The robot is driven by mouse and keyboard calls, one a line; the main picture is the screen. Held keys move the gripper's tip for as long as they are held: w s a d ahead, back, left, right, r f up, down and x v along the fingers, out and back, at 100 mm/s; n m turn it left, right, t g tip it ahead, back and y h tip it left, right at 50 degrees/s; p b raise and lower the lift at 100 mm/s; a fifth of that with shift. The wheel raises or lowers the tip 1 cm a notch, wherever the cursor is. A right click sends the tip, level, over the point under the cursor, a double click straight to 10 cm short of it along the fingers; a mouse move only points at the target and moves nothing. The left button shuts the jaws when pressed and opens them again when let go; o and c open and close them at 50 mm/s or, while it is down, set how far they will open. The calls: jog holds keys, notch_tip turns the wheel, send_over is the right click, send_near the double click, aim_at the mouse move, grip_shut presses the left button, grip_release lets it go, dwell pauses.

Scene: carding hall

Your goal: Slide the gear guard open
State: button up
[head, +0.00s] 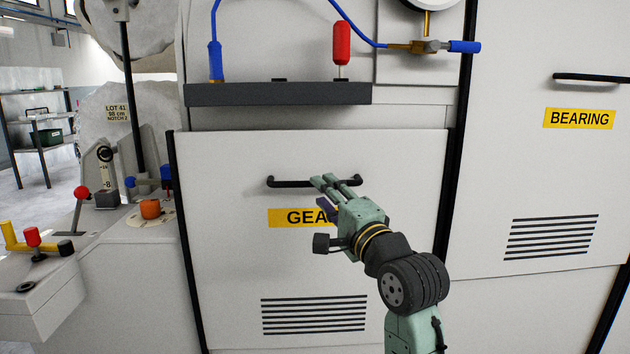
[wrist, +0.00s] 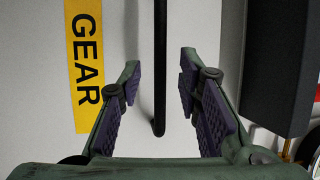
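The gear guard (head: 225,255) is a pale panel with a yellow GEAR label (head: 290,217), vent slots low down and a black bar handle (head: 292,183) near its top. It sits between dark vertical edge strips and looks shut. My gripper (head: 330,186) is at the right part of the handle and covers the label's end. In the wrist view, my gripper (wrist: 158,82) is open, with purple pads on either side of the handle (wrist: 160,50). Gaps show on both sides of the bar. The head view does not show how deep the bar lies between the fingers.
A dark shelf (head: 275,94) juts out above the guard, with a red-handled tool (head: 341,45) and blue hose over it. The BEARING panel (head: 540,170) is on the right. A bench with levers (head: 80,205) stands on the left.

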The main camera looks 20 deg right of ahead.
jog(key=x, duration=0.5)
jog(key=shift+p, duration=0.35)
grip_shut()
dwell(0.5)
